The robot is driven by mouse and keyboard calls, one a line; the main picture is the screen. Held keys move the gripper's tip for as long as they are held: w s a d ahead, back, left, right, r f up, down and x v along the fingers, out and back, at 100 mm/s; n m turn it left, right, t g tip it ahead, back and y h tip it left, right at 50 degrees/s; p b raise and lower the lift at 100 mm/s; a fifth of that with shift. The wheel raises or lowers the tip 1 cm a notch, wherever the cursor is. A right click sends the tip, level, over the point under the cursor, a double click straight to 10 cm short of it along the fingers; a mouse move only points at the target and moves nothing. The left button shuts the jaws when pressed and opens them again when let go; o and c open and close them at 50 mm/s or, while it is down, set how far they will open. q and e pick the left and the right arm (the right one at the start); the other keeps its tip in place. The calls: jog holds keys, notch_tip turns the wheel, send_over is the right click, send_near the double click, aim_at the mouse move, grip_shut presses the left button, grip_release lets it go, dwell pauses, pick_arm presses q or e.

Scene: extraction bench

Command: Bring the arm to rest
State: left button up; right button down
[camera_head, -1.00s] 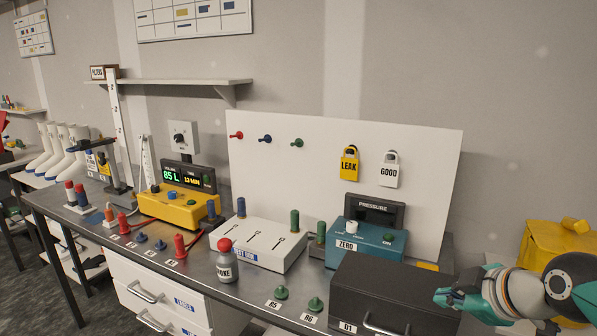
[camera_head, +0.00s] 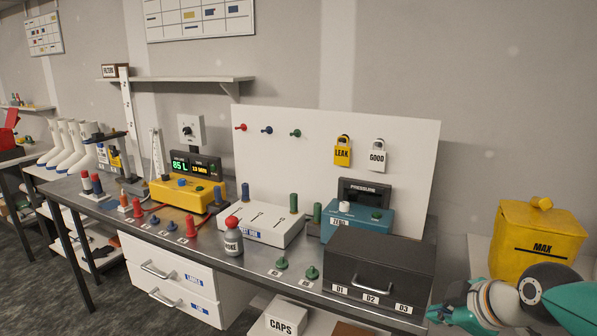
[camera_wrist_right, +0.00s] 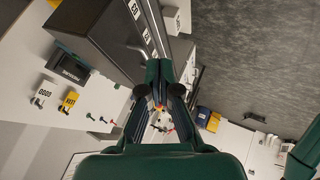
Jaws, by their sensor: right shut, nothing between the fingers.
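My right gripper (camera_head: 440,316) is at the lower right of the head view, just off the front right corner of the black box (camera_head: 400,258) labelled 01, 02, 03. It is shut and empty. In the right wrist view the gripper (camera_wrist_right: 160,100) points down past the box's side, with its fingers in the middle of the picture. My left gripper is not in view.
A yellow MAX bin (camera_head: 535,240) stands right. A CAPS box (camera_head: 284,322) sits below the bench.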

jog(key=s+a+f+g, duration=0.2)
jog(key=f, duration=0.6)
jog(key=s+a+f+m+g+y, duration=0.1)
jog(key=s+a+f+g, duration=0.1)
jog(key=f, duration=0.7)
jog(key=s+a+f+g, duration=0.2)
jog(key=f, duration=0.6)
jog(key=s+a+f+m, duration=0.3)
jog(key=s+f+m, duration=0.3)
jog(key=s+f, duration=0.2)
jog(key=s+a+f+m+g, duration=0.1)
jog(key=s+a+f+m, duration=0.3)
jog(key=s+f+m, duration=0.2)
jog(key=shift+s+f+m+y, duration=0.35)
jog(key=shift+s+f, duration=0.6)
jog(key=shift+f, duration=0.55)
